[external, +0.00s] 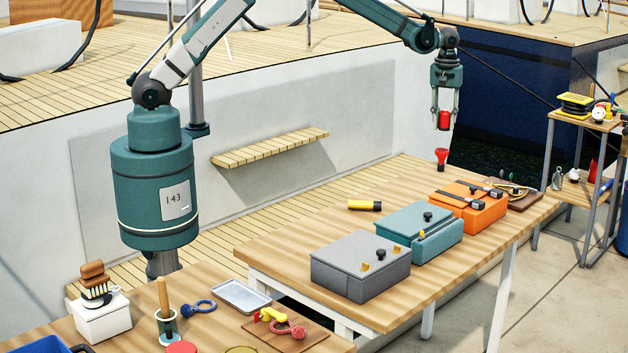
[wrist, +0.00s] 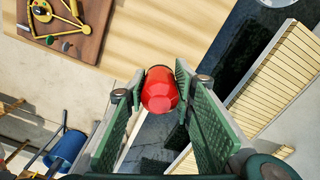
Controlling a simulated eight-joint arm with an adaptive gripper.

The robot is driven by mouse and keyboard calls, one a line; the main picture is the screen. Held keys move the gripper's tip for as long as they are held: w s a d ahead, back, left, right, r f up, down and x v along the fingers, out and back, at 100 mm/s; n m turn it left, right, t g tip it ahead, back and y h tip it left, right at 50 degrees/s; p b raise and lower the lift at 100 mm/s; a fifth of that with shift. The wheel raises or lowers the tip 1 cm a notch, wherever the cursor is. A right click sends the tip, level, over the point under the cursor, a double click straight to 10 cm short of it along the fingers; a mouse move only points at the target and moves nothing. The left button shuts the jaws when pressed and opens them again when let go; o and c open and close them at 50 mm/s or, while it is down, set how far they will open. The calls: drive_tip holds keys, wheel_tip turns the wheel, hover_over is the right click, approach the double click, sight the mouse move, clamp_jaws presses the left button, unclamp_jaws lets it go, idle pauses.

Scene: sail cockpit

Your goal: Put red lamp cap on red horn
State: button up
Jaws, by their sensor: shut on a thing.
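The red lamp cap (external: 444,120) is between the fingers of my gripper (external: 445,117), above the far end of the long wooden table. In the wrist view the red cap (wrist: 160,92) sits between the two green finger pads of my gripper (wrist: 158,84). The red horn (external: 441,155) stands upright on the table with its flared end up and a dark base. The cap is above the horn, with a gap between them in the external view. The horn is not visible in the wrist view.
An orange box (external: 468,208), a teal box (external: 420,236) and a grey box (external: 358,268) stand along the table. A yellow flashlight (external: 364,205) lies behind them. A brown board (external: 524,201) with small parts lies right of the horn, near the table's edge.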

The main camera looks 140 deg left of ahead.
hover_over(442, 150)
drive_tip(key=shift+d+r+n, duration=0.1)
drive_tip(key=shift+r+n, duration=0.05)
drive_tip(key=shift+n, duration=0.15)
drive_tip(key=shift+w+f, duration=0.1)
drive_tip(key=shift+f, duration=3)
drive_tip(key=shift+f, duration=0.1)
drive_tip(key=shift+f+p, duration=0.3)
drive_tip(key=shift+f, duration=1.5)
drive_tip(key=shift+f, duration=0.1)
drive_tip(key=o, duration=0.8)
drive_tip(key=shift+o, duration=0.4)
